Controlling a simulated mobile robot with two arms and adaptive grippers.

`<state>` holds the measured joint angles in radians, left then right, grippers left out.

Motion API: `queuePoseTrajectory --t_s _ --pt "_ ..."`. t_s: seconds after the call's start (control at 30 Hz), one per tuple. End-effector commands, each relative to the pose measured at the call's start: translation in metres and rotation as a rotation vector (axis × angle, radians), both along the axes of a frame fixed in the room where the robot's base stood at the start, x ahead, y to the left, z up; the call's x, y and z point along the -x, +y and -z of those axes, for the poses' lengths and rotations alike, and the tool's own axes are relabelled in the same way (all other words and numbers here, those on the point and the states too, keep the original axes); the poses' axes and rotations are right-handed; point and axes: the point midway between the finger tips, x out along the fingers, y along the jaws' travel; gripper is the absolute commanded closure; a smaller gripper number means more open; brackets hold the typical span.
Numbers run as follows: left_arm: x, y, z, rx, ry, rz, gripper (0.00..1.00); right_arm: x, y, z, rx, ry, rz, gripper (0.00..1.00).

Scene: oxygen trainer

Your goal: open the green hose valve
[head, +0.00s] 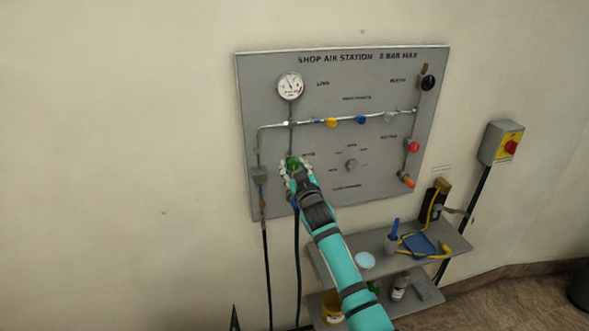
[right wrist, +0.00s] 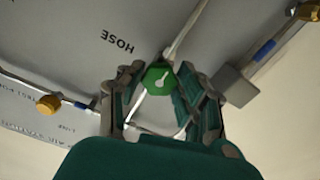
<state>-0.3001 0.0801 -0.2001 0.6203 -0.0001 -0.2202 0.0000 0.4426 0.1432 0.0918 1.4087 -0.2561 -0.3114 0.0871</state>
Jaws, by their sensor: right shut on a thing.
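The green hose valve (head: 293,163) is a green knob on the lower left of the grey wall panel (head: 320,160). In the right wrist view the green valve knob (right wrist: 159,77) shows a white pointer mark on its face, near the word HOSE. My right gripper (head: 298,175) is at the knob, its fingers on either side of it and shut on it. In the right wrist view my right gripper (right wrist: 162,90) reaches around the knob, its fingertips at the panel. The gripper hides part of the knob in the head view. My left gripper is not in view.
A gauge (head: 290,86) and a pipe with coloured knobs lie above. A red knob (head: 413,146) and an orange handle (head: 407,180) are at the panel's right. A shelf (head: 455,240) with small items stands below right. Hoses hang below the valve.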

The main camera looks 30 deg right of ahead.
Motion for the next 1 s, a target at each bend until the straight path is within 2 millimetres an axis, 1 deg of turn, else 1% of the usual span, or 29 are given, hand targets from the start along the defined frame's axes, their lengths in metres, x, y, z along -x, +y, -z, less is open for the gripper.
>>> queuePoseTrajectory --t_s 0.03,0.57,0.6,0.7,0.77,1.0 --pt "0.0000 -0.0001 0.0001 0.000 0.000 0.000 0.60 -0.0004 -0.0008 -0.0047 0.013 -0.007 0.001 0.97" --pt "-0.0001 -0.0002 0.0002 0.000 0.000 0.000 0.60 -0.0005 -0.0009 -0.0052 0.034 -0.003 0.000 0.97" --pt "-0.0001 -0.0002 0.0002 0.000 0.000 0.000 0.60 -0.0005 -0.0009 -0.0052 0.034 -0.003 0.000 0.61" --pt "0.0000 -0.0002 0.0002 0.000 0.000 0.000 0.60 -0.0004 -0.0009 -0.0042 0.033 -0.001 0.000 0.48" --pt "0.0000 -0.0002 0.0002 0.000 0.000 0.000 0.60 -0.0003 -0.0008 -0.0035 0.033 0.001 0.000 0.42" --pt "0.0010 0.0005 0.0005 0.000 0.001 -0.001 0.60 0.0002 -0.0003 -0.0015 0.031 0.004 0.000 0.42"
